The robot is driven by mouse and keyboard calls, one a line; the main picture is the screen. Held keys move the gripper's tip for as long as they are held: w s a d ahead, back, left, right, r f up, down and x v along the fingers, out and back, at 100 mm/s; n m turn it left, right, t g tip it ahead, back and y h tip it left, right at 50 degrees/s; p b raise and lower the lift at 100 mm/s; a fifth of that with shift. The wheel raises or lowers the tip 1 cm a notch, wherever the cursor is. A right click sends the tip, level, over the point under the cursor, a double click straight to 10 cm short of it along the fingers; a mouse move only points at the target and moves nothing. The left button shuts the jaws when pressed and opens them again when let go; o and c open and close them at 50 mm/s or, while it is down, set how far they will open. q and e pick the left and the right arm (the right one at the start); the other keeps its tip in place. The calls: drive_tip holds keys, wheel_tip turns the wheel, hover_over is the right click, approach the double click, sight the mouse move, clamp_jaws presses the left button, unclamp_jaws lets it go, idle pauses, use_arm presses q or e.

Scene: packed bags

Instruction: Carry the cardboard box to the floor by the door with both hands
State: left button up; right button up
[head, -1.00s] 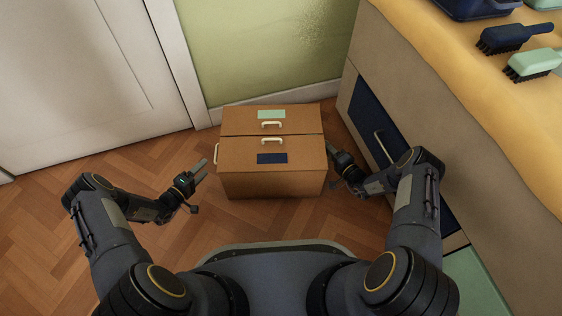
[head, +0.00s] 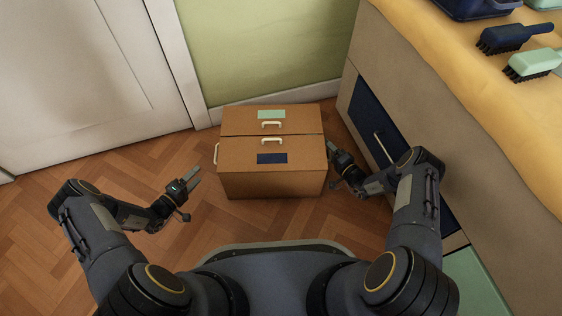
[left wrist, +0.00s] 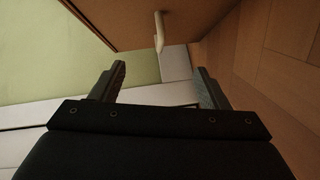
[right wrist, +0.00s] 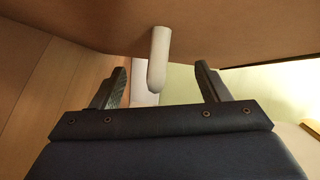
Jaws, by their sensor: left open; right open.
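The cardboard box (head: 271,183) stands upright on the floor by the green wall, to the right of the white door (head: 75,80). Its top flaps are closed. A pale handle (head: 216,154) sticks out of its left side. My left gripper (head: 197,176) is open and empty, a short way left of the box; its view shows the left handle (left wrist: 159,32) ahead, beyond the fingertips. My right gripper (head: 333,150) is open close to the box's right side. In the right wrist view a pale handle (right wrist: 158,60) reaches down between the open fingers. The head view hides that handle.
A cabinet (head: 380,65) with a blue drawer front stands close on the right, near my right arm. Its yellow top holds a dark blue brush (head: 513,37) and a mint brush (head: 533,65). The wooden floor (head: 110,165) left of the box is clear.

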drive_tip(key=shift+d, duration=0.1)
drive_tip(key=d, duration=0.6)
drive_tip(key=shift+d, duration=0.4)
drive_tip(key=shift+s, duration=0.1)
